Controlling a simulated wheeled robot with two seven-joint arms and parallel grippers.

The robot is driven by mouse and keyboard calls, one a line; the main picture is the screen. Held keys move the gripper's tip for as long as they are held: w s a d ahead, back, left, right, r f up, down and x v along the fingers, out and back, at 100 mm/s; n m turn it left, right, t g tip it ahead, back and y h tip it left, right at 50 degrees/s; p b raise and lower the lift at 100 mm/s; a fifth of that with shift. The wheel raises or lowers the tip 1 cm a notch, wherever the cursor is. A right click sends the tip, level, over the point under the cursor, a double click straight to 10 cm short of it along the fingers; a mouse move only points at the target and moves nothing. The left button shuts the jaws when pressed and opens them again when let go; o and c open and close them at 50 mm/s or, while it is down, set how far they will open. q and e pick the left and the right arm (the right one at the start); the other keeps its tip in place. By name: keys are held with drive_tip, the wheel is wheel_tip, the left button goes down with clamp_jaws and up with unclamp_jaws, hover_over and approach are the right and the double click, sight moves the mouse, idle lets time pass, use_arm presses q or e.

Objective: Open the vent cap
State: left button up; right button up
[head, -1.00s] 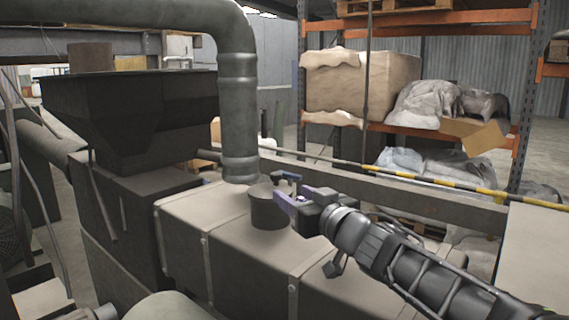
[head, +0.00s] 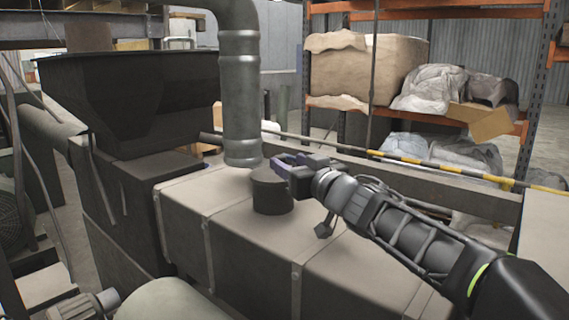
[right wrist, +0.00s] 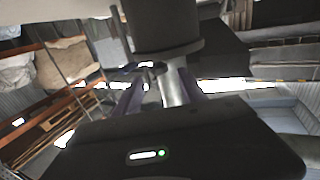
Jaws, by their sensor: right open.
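The vent cap (head: 271,192) is a short dark cylinder with a slightly wider top, upright on the beige duct box beside the big grey pipe. My right gripper (head: 286,167) is open at the cap's upper right, close to its rim. Whether it touches the cap cannot be told. In the right wrist view the dark cap (right wrist: 165,30) fills the top middle, and the two purple-grey fingers of my right gripper (right wrist: 163,92) are spread below its rim. A grey cylinder shows between them. My left gripper is not in view.
The vertical grey pipe (head: 240,90) stands just behind and left of the cap. The beige duct box (head: 240,240) lies below it. A dark hopper (head: 130,100) is at left. A yellow-black striped bar (head: 440,170) and an orange rack (head: 470,15) are behind my right arm.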

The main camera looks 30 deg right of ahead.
sight(283, 158)
drive_tip(key=w, duration=0.3)
drive_tip(key=shift+w+d, duration=0.1)
drive_tip(key=shift+d, duration=0.1)
drive_tip(key=shift+c, duration=0.4)
clamp_jaws()
idle(0.9)
